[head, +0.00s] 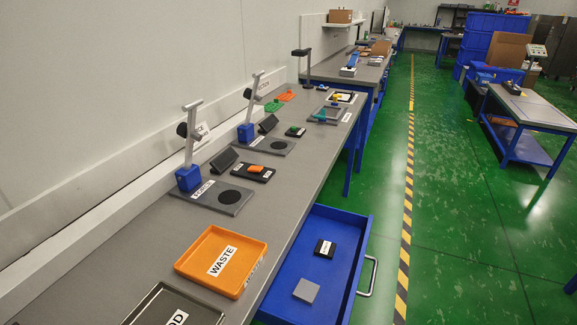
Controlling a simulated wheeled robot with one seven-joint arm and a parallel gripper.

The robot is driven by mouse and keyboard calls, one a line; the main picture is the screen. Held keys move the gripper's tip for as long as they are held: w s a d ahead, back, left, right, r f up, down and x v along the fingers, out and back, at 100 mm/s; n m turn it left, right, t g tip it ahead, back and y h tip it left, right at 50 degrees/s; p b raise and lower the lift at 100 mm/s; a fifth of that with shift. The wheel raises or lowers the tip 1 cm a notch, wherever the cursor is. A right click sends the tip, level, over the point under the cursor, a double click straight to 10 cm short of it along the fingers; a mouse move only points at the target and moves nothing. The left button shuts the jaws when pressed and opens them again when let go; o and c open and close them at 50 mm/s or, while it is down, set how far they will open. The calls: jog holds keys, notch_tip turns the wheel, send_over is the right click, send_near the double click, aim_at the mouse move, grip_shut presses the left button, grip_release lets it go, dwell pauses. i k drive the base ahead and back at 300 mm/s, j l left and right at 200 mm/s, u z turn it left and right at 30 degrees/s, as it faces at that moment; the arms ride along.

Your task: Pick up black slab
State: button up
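A black slab (324,248) with a white label on top lies flat in the open blue drawer (347,224), toward its far part. A grey slab (306,290) lies nearer in the same drawer, apart from the black one. The drawer is pulled out from the right side of the grey workbench, with its metal handle (371,277) on the right. My gripper is not in view.
An orange tray marked WASTE (204,247) and a dark tray (160,304), partly cut off, sit on the bench (255,215) left of the drawer. Blue-based stands (188,178) and small parts line the bench farther back. Green floor right of the drawer is clear.

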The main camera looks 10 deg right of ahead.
aim_at(325, 249)
jog(key=i+l+u, duration=0.1)
jog(key=l, duration=0.3)
jog(key=i+l+u, duration=0.1)
jog(key=l, duration=0.35)
jog(key=i+l+u, duration=0.1)
jog(key=l, duration=0.35)
